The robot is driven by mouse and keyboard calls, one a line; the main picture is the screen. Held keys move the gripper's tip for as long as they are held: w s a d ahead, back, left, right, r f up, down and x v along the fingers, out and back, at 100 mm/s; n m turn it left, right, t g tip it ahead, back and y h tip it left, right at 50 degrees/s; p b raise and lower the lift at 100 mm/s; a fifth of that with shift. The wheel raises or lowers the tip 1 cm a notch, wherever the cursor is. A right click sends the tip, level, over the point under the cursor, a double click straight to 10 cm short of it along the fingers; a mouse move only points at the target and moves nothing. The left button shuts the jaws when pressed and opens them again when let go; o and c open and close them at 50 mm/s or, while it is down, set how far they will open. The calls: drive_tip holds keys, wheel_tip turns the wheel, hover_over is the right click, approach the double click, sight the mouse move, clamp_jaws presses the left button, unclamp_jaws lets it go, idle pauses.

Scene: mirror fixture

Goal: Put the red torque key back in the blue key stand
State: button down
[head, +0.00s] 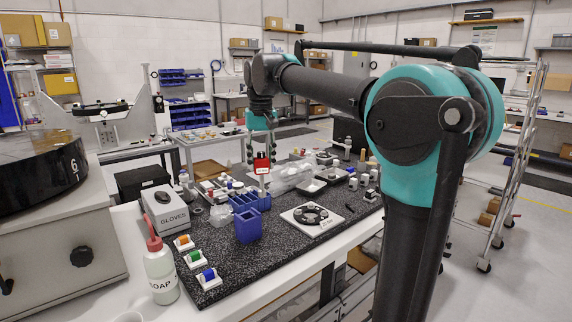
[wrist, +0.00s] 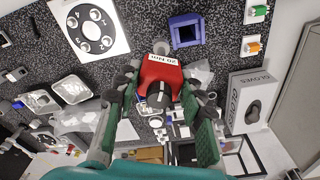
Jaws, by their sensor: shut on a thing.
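The red torque key (head: 261,163) hangs from my gripper (head: 260,146) above the dark speckled worktop, with a white label on its side. In the wrist view the red key (wrist: 162,72) sits between the green-padded fingers of my gripper (wrist: 162,88), its label reading "20 Nm". My gripper is shut on it. The blue key stand (head: 248,226) is an open-topped square box standing near the front of the worktop, below and apart from the key. In the wrist view the stand (wrist: 186,30) shows beyond the key, and its opening looks empty.
A blue divided bin (head: 251,201) stands just behind the stand. A white plate with a black ring (head: 311,216) lies to its right. To its left are a gloves box (head: 166,212), a soap bottle (head: 160,268) and coloured spools (head: 194,258). A clear bag (head: 291,179) lies behind.

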drive_tip(key=s+a+n, duration=0.1)
drive_tip(key=s+a+r+n, duration=0.1)
drive_tip(key=a+n, duration=0.1)
drive_tip(key=s+a+n, duration=0.1)
drive_tip(key=n, duration=0.1)
drive_tip(key=shift+a+r+y, duration=0.3)
drive_tip(key=shift+a, duration=0.05)
drive_tip(key=shift+f, duration=2.6)
wheel_tip(320, 180, down, 9)
idle(4.1)
